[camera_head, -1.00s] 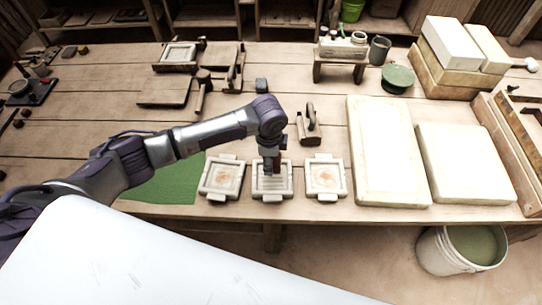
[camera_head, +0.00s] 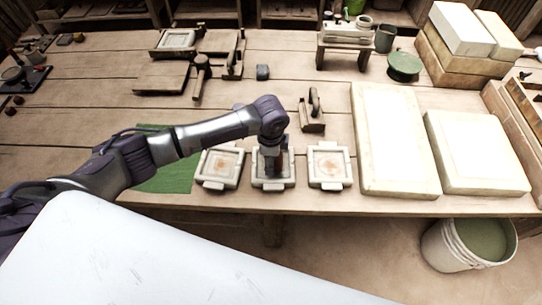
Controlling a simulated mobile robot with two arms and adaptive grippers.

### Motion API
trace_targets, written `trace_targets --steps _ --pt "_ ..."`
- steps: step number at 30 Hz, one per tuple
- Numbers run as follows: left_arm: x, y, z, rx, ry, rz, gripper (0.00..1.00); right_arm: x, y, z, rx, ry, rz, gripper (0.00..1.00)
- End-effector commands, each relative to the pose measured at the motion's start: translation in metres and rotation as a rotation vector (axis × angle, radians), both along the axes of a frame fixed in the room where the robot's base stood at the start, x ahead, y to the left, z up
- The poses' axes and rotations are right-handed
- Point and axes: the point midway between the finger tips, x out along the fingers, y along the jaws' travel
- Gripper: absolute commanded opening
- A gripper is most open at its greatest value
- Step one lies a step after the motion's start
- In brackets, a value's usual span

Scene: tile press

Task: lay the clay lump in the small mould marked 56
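Three small pale square moulds stand in a row near the table's front edge: a left mould (camera_head: 207,182), a middle mould (camera_head: 260,184) and a right mould (camera_head: 343,183). The outer two show orange-brown patches inside. No number can be read on any of them. My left gripper (camera_head: 272,160) points down over the middle mould, low in its opening. A dark brown shape shows at the fingers; I cannot tell whether it is the clay lump or part of the gripper. Its fingers are too small and dark to read. My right gripper is not in view.
A green mat (camera_head: 170,178) lies under my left arm. Large white slabs (camera_head: 395,140) lie to the right of the moulds. A wooden-handled tool (camera_head: 312,118) stands just behind them. A bucket (camera_head: 470,243) stands on the floor at right.

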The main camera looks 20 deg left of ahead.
Motion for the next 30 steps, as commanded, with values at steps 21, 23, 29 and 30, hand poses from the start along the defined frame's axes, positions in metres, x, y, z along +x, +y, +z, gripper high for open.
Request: trace_targets --steps 21,23,29,30 --pt "-0.001 0.0 0.023 0.0 -0.003 -0.001 1.0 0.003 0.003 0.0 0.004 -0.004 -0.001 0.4" --pt "-0.002 -0.001 0.036 -0.001 -0.002 -0.001 1.0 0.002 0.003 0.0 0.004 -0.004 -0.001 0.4" --pt "-0.006 -0.001 0.079 0.0 -0.003 -0.002 1.0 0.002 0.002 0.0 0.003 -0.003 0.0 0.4" --pt "-0.006 -0.002 0.087 -0.001 -0.004 0.0 1.0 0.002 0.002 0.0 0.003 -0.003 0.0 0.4"
